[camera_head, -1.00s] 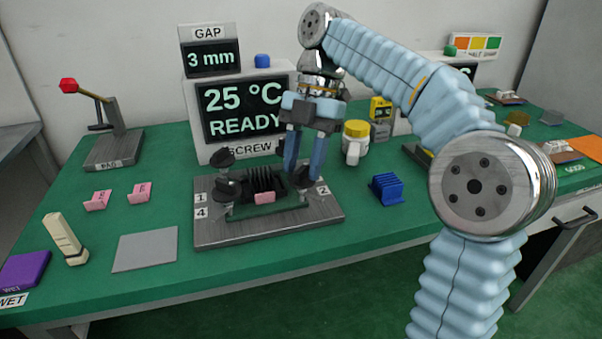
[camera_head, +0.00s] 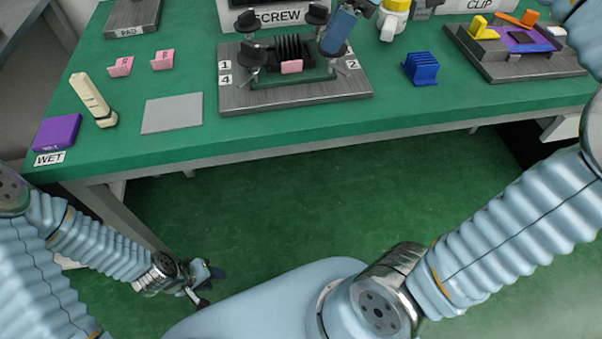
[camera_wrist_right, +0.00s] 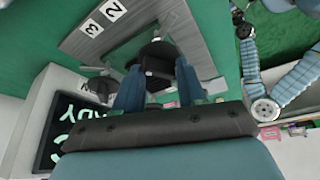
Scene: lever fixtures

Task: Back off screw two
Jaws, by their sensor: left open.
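A grey plate (camera_head: 300,97) on the green table carries a black finned block (camera_head: 290,50) with a pink tab, and black-knobbed screws around it. Labels 1, 4 and 2 show on the plate. My right gripper (camera_head: 331,48) points down at the screw by label 2 and hides most of it. In the right wrist view, my right gripper's two blue fingers (camera_wrist_right: 158,66) stand apart on either side of a black knob (camera_wrist_right: 158,50); whether they touch it is unclear. My left gripper (camera_head: 212,284) is open and empty, low in front of the table.
A blue ribbed block (camera_head: 420,68) and a white jar with a yellow lid (camera_head: 394,18) stand right of the plate. A grey pad (camera_head: 172,113), pink tabs, a cream stick (camera_head: 93,98) and a purple block (camera_head: 57,131) lie left. A clip board (camera_head: 515,55) is further right.

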